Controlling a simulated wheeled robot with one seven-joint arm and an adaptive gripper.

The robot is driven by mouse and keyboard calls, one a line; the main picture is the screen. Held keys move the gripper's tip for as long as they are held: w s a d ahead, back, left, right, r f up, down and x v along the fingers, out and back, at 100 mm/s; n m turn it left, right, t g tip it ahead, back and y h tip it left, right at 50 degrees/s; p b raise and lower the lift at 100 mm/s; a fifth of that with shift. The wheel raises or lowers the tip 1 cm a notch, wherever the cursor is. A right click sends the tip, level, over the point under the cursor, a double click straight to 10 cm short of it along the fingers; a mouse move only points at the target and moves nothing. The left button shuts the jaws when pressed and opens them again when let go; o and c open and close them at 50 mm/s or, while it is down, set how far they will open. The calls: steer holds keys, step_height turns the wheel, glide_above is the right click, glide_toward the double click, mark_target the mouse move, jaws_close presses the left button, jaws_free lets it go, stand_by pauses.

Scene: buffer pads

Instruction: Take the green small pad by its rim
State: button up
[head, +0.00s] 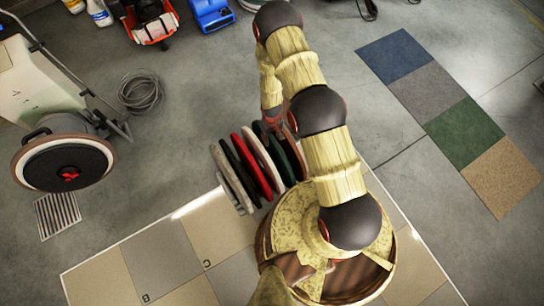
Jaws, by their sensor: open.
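A row of round pads stands on edge in a rack (241,209) in the head view. From left to right I see a pale grey pad (231,178), a black pad, a red pad (251,163) and a white pad (262,158). A dark green pad (262,133) stands right of the white one, its lower right part next to my arm. My gripper (273,122) is open and points down at the top of the row, by the green pad's upper rim. The fingertips are small and partly hidden, so I cannot tell whether they touch or straddle the rim.
A floor machine with a round black pad (65,165) stands at the left, near a coiled cable (140,92). Coloured floor squares (464,131) lie at the right. The grey floor between is clear.

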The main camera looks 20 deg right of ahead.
mark_target(272, 140)
steer(key=f+b, duration=0.1)
steer(key=f, duration=0.1)
steer(key=f+b, duration=0.2)
steer(key=shift+w+d+f, duration=0.15)
steer(key=shift+w+f, duration=0.05)
steer(key=shift+f, duration=0.15)
steer(key=shift+r, duration=0.1)
steer(key=shift+c, duration=0.3)
jaws_close()
stand_by(0.4)
